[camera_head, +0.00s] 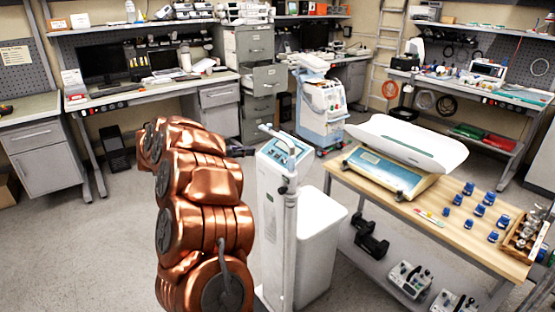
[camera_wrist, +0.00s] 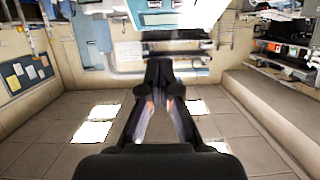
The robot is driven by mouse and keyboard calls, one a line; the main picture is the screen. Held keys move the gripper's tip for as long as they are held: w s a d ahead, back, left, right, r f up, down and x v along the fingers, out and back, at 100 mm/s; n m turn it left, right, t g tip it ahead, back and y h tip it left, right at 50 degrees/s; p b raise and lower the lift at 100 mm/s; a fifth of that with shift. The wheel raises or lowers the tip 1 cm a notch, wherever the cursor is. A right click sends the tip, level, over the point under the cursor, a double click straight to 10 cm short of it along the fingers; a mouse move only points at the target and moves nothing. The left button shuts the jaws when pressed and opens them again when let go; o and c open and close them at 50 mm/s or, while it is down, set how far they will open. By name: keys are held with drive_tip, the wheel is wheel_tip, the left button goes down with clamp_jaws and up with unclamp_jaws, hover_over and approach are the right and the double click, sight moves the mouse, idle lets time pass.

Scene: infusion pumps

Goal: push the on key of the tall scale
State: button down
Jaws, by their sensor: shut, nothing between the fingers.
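The tall scale (camera_head: 272,225) stands in the middle of the head view, a white column with a post and a white seat-like block behind it. Its tilted blue-green panel (camera_head: 283,152) is on top; the on key is too small to make out. My gripper (camera_head: 240,151) shows as a small dark shape just left of the panel, mostly behind my copper arm. A gap shows between it and the panel, but the depth is unclear. In the wrist view my gripper (camera_wrist: 158,68) has its fingers together, with nothing between them.
A wooden-topped table (camera_head: 420,222) on the right holds a baby scale (camera_head: 395,165) and several blue-capped bottles. A blue-white machine cart (camera_head: 322,110) stands behind the tall scale. Desks and grey drawers (camera_head: 250,75) line the back. Floor at the left is clear.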

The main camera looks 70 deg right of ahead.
drive_tip(key=shift+s, duration=0.3)
drive_tip(key=p, duration=0.3)
hover_over(278, 167)
drive_tip(key=f, duration=0.5)
drive_tip(key=shift+w+a, duration=0.15)
drive_tip(key=shift+a, duration=0.25)
drive_tip(key=shift+d+f+p, duration=0.3)
drive_tip(key=shift+d+f, duration=0.05)
drive_tip(key=shift+f, duration=0.4)
